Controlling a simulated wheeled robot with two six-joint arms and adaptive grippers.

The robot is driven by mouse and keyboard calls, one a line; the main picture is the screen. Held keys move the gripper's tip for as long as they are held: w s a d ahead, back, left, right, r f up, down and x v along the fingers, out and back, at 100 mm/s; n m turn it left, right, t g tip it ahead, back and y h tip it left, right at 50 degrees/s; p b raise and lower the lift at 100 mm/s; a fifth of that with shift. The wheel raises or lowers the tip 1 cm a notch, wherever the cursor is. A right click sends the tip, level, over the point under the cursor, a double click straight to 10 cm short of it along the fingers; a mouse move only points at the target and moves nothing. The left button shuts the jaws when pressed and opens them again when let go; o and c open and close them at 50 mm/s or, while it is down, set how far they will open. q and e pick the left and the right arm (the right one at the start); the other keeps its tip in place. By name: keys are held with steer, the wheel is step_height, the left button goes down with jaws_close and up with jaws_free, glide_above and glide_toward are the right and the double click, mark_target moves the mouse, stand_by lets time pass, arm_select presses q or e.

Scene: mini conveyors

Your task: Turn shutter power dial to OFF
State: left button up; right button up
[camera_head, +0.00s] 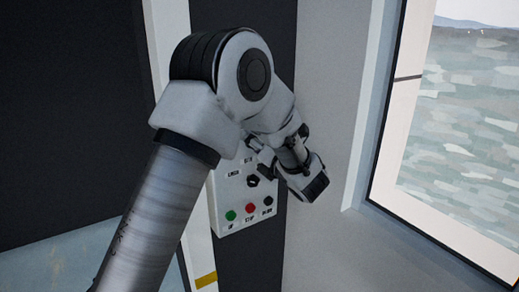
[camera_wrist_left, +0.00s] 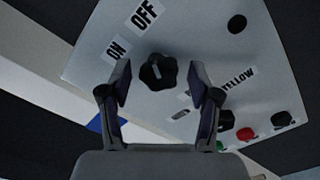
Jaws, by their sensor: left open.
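A black lobed dial (camera_wrist_left: 158,72) stands out from the white control panel (camera_wrist_left: 95,62) in the left wrist view. The OFF label (camera_wrist_left: 147,14) is above it and the ON label (camera_wrist_left: 116,50) is to its left. Which label the dial points at is not clear. My left gripper (camera_wrist_left: 160,84) is open, with one finger on each side of the dial. Whether they touch it I cannot tell. In the head view my left arm covers the upper part of the panel (camera_head: 226,192), hiding this dial. My right gripper is not in view.
Lower on the panel are another black knob (camera_head: 253,181), a green button (camera_head: 231,216), a red button (camera_head: 250,208) and a black button (camera_head: 268,200). The panel hangs on a dark post (camera_head: 262,262). A window (camera_head: 463,120) is at the right.

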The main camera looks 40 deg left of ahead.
arm_select(q)
steer(key=v, duration=1.1)
steer(key=shift+s+d, duration=0.1)
steer(key=shift+d, duration=0.15)
